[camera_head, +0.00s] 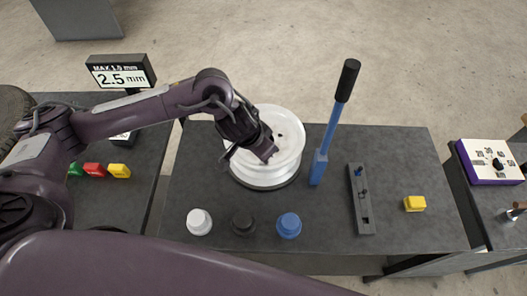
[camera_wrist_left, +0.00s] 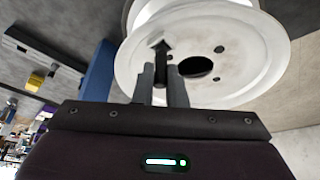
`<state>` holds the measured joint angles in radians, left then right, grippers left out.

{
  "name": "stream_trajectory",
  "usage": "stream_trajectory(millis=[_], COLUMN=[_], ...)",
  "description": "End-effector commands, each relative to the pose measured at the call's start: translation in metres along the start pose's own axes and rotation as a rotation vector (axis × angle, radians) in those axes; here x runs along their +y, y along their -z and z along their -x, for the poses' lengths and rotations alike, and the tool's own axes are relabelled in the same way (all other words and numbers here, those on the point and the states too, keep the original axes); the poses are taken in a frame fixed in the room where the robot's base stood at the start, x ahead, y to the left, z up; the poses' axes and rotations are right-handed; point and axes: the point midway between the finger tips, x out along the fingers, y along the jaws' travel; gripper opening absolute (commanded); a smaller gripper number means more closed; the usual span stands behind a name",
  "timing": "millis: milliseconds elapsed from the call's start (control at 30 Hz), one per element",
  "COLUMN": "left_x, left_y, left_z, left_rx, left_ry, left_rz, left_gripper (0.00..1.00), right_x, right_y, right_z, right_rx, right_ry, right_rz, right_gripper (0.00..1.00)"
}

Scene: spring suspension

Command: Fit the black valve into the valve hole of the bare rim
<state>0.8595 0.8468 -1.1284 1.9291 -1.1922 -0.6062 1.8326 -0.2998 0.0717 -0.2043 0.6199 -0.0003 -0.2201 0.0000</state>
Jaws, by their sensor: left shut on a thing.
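The bare rim (camera_head: 285,123) is white and lies on a round base on the dark table in the head view. Its disc, with a large centre hole and smaller holes, fills the top of the left wrist view (camera_wrist_left: 235,75). My left gripper (camera_head: 268,152) is over the rim, fingers pointing toward its disc. In the left wrist view, the fingers (camera_wrist_left: 161,88) are shut on the black valve (camera_wrist_left: 160,48), whose wider head shows beyond the fingertips against the disc. I cannot tell whether the valve touches the rim or sits in a hole. My right gripper is not in view.
A blue lever (camera_head: 331,125) with a black handle stands right of the rim. A grey holder (camera_head: 363,222) holds small blue and black parts. White (camera_head: 199,222), black (camera_head: 244,223) and blue (camera_head: 288,226) knobs stand in front. A yellow block (camera_head: 414,203) lies right.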

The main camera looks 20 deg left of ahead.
Motion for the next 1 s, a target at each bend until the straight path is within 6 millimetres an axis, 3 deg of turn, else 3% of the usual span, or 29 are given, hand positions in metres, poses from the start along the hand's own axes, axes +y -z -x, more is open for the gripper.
stream_trajectory(millis=[133, 900, 933, 1000], left_x=[0.0, 0.0, 0.0, 0.001], left_y=[-0.006, -0.015, -0.016, -0.017], left_z=[-0.014, -0.029, -0.03, -0.03], left_rx=[0.0, -0.009, -0.011, -0.013], left_ry=[0.001, 0.0, 0.0, -0.001], left_rz=[0.001, -0.002, -0.002, -0.002], left_gripper=[0.0, 0.0, 0.14, 0.2], right_x=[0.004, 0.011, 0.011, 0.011], right_y=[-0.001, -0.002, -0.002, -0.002], right_z=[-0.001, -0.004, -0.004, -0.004], right_rx=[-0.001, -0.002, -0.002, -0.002], right_ry=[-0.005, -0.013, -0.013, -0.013], right_rz=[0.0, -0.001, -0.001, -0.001], right_gripper=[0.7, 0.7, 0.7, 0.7])
